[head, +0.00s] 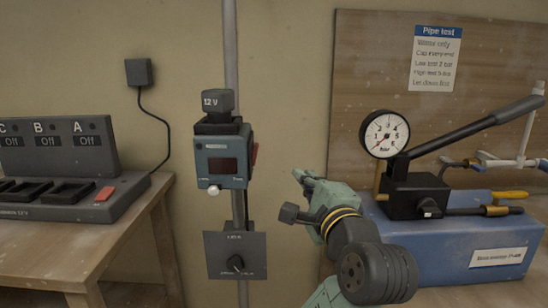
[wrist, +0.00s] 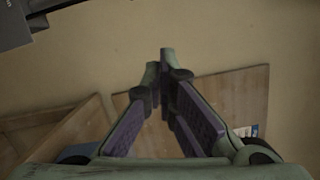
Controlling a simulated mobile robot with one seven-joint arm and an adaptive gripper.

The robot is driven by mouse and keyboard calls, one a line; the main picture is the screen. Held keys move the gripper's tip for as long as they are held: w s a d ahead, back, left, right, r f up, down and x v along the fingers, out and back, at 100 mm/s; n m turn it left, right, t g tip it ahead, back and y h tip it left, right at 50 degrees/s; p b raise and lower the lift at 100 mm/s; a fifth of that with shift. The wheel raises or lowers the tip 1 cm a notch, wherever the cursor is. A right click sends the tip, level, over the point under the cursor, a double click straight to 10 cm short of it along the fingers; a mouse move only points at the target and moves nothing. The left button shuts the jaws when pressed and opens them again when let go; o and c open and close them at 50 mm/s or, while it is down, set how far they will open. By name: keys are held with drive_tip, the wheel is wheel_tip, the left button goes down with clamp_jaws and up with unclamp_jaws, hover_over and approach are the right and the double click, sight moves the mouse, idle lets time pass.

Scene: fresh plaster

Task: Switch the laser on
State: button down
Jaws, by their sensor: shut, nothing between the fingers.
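The laser (head: 222,161) is a blue-grey box clamped on a grey vertical pole. A dark battery block marked 12 V (head: 218,101) sits on top of it. Its front has a dark window and a small white knob (head: 213,190) low down. A red part (head: 255,153) shows on its right side. I cannot read its on or off state. My gripper (head: 299,176) is shut and empty, to the right of the laser and slightly lower in the picture, apart from it. In the wrist view the fingertips (wrist: 163,62) are together, with bare wall beyond.
A charger (head: 60,165) with bays A, B and C stands on a wooden table at left. At right, a pump with a gauge (head: 385,134) sits on a blue tank (head: 455,245) before a wooden board.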

sight(255, 155)
drive_tip(key=w+a+r+p, duration=0.1)
drive_tip(key=w+a+p, duration=0.2)
drive_tip(key=w+a, duration=0.3)
drive_tip(key=shift+x, duration=1.85)
drive_tip(key=shift+d, duration=0.2)
drive_tip(key=shift+a+r+n+p, duration=0.4)
drive_tip(key=shift+n+p, duration=0.45)
drive_tip(key=shift+n, duration=0.05)
drive_tip(key=shift+w, duration=0.1)
